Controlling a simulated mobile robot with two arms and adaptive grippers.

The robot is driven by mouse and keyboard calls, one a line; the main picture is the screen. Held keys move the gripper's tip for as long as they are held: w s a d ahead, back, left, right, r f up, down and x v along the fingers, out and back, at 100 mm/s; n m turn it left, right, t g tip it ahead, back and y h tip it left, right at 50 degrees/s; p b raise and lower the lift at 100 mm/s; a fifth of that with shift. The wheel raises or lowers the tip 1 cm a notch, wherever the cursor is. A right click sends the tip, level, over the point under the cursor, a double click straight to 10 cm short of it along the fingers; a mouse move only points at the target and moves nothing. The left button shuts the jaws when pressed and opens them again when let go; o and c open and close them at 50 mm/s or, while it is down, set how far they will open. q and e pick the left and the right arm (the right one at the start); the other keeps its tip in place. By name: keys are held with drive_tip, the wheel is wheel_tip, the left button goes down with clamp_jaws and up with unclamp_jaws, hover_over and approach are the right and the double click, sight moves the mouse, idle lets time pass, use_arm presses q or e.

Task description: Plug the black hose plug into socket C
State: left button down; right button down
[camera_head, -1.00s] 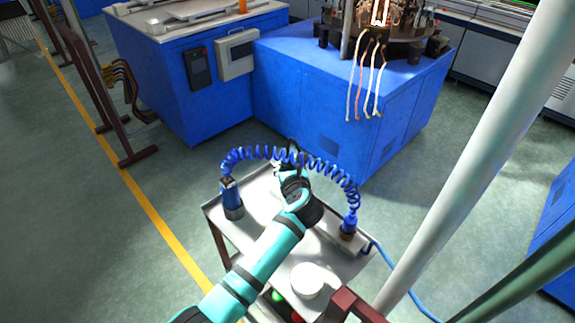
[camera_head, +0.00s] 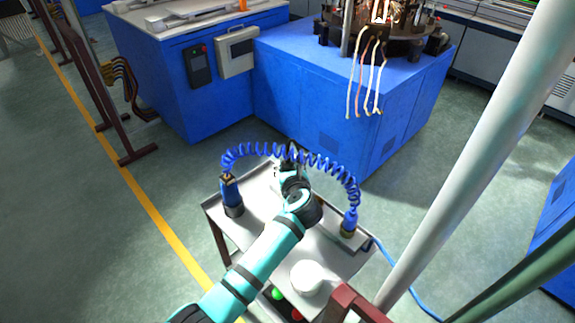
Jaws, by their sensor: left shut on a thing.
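My left arm reaches up from the bottom of the head view over a grey cart (camera_head: 262,232). My left gripper (camera_head: 290,156) is at the cart's far side, just behind the coiled blue hose. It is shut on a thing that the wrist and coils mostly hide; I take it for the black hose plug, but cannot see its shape. The blue hose (camera_head: 328,167) arches across the gripper from a blue fitting (camera_head: 231,196) standing on the left to another blue fitting (camera_head: 350,221) on the right. I cannot make out socket C or its label. My right gripper is not in view.
A white cylinder (camera_head: 307,278) stands on the cart's near part. Blue machine cabinets (camera_head: 335,105) stand beyond the cart, with pale and reddish hoses (camera_head: 364,85) hanging at one side. A thick grey post (camera_head: 470,150) crosses the right side.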

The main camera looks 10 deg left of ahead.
sight(288, 158)
use_arm(q)
drive_tip(key=shift+f+b, duration=0.3)
drive_tip(key=shift+f, duration=0.45)
drive_tip(key=c, duration=0.9)
unclamp_jaws()
drive_tip(key=shift+c, duration=0.2)
drive_tip(key=shift+r, duration=0.1)
wheel_tip(288, 158, up, 5)
drive_tip(key=p, duration=0.6)
drive_tip(key=shift+f, duration=0.2)
drive_tip(key=shift+r+p, duration=0.9)
drive_tip(key=shift+r, duration=1.2)
